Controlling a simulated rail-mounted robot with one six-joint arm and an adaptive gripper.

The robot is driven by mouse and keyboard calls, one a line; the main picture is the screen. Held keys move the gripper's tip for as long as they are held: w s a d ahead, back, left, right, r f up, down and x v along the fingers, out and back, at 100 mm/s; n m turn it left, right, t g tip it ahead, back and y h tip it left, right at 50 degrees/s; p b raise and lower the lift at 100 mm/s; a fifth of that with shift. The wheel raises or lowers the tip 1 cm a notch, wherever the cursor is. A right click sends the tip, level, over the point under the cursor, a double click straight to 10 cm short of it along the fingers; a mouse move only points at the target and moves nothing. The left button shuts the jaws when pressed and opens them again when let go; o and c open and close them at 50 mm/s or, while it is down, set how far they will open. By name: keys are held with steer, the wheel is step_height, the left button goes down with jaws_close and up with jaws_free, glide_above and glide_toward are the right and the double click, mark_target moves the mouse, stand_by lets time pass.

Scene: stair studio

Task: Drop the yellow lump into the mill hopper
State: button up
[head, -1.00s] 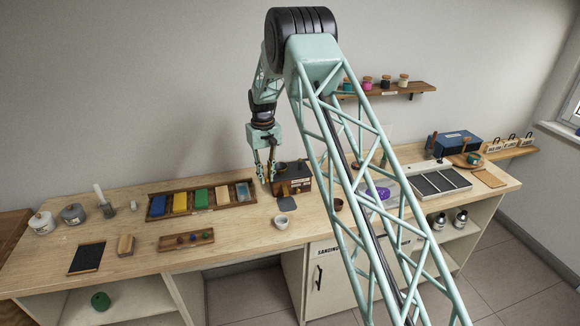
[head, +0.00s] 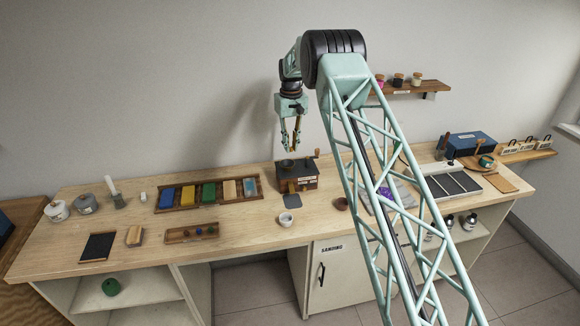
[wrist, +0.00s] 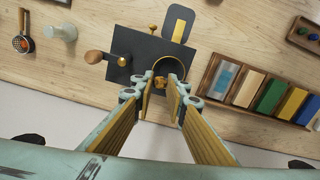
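The mill is a dark box with a wooden crank knob; in the head view its round hopper (head: 287,163) is on top, and in the wrist view the hopper (wrist: 179,64) shows as a brass-rimmed ring. My gripper (head: 292,150) is above the mill in the head view, pointing down. In the wrist view my gripper (wrist: 160,80) has its fingertips a little apart, with a small golden-yellow lump (wrist: 159,84) between them, over the hopper's near edge. The lump is partly hidden by the fingers and too small to make out in the head view.
A wooden tray (head: 262,196) of coloured blocks stands left of the mill. A white cup (head: 286,219) and a dark grey pad (head: 291,200) lie in front. The wall shelf (head: 415,88) holds jars.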

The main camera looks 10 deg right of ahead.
steer(key=shift+f, duration=0.15)
steer(key=shift+f+b, duration=0.85)
steer(key=shift+f, duration=2)
steer(key=o, duration=0.7)
steer(key=shift+r, duration=0.15)
steer(key=shift+r, duration=5.85)
